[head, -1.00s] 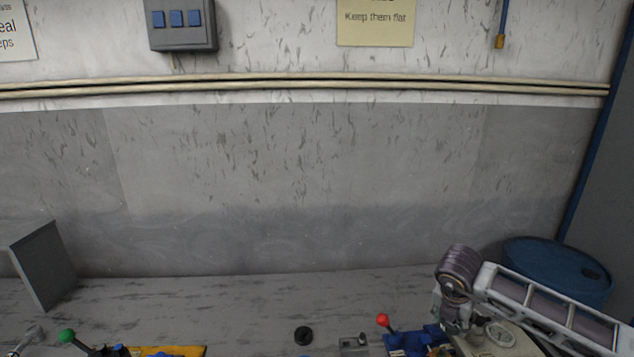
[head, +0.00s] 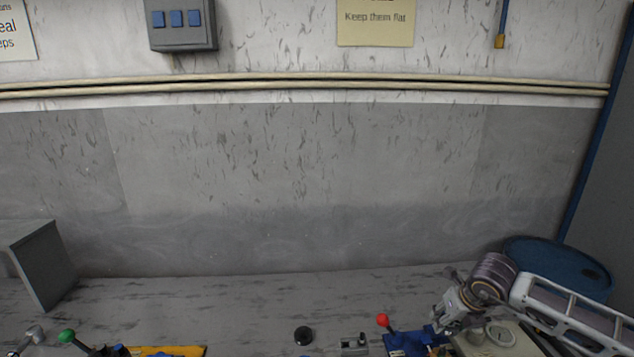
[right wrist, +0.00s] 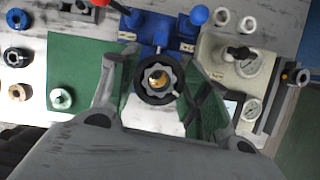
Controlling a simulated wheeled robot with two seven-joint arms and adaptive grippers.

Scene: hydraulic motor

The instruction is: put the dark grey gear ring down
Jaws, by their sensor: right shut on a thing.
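In the right wrist view, the dark grey gear ring (right wrist: 142,92) is between the fingertips of my right gripper (right wrist: 157,82), which is shut on it. A brass-coloured part shows through the ring's hole; I cannot tell whether the ring touches it. The blue fixture (right wrist: 152,32) lies just beyond the ring. In the head view, my right gripper (head: 447,318) is low at the right, tilted down and left above the blue fixture (head: 406,344). The ring cannot be made out there. My left gripper is not in view.
A pale unit with gauges (right wrist: 241,78) stands right of the ring. A green mat (right wrist: 75,72) and several small rings lie left. A red-knobbed lever (head: 382,320) rises beside the blue fixture. A blue drum (head: 555,265) stands behind my right arm. The rear bench is mostly clear.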

